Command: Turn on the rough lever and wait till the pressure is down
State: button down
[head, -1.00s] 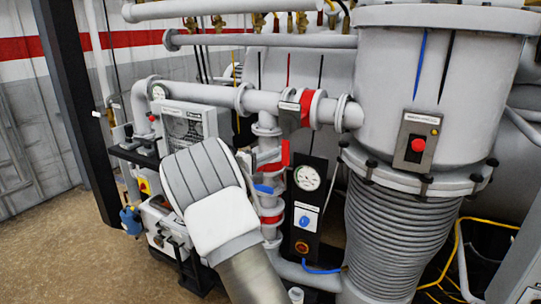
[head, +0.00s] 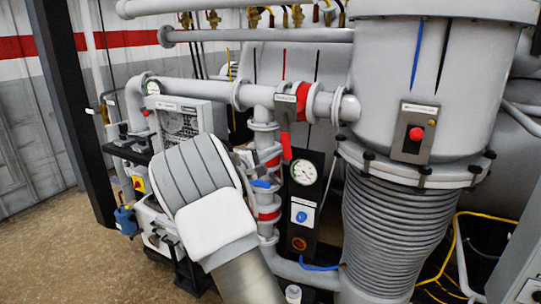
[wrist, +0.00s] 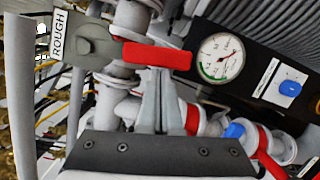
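The rough lever's red handle (wrist: 157,56) lies across the upper middle of the wrist view, joined to a grey plate (wrist: 92,42) beside a "ROUGH" label (wrist: 58,35). In the head view the red handle (head: 287,146) hangs below its grey plate (head: 285,108). My gripper (wrist: 161,76) has its two grey fingers together, with their tips at the handle's lower edge; whether they touch it I cannot tell.
A black panel (head: 303,217) carries the gauge, a blue knob and an orange knob. Blue lever (head: 263,184) and pipes crowd around the fingers. A box with a red button (head: 416,133) is on the large vessel at right. Open floor (head: 65,255) lies at left.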

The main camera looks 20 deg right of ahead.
aim_at(289, 151)
jog(key=shift+s+d+f+n+b, duration=0.3)
jog(key=shift+s+d+n+b, duration=0.3)
jog(key=shift+n+b, duration=0.25)
jog(key=shift+s+d+r+n+t+b, duration=0.2)
jog(key=shift+s+d+n+t+b, duration=0.2)
jog(key=shift+s+n+t+b, duration=0.45)
jog(key=s+d+r+n+t+p, duration=0.2)
jog(key=s+d+r+n+t, duration=0.1)
jog(key=n, duration=1)
notch_tip(289, 151, up, 4)
jog(key=shift+s+d+f, duration=0.1)
jog(key=shift+s+d, duration=0.6)
jog(key=shift+s, duration=0.45)
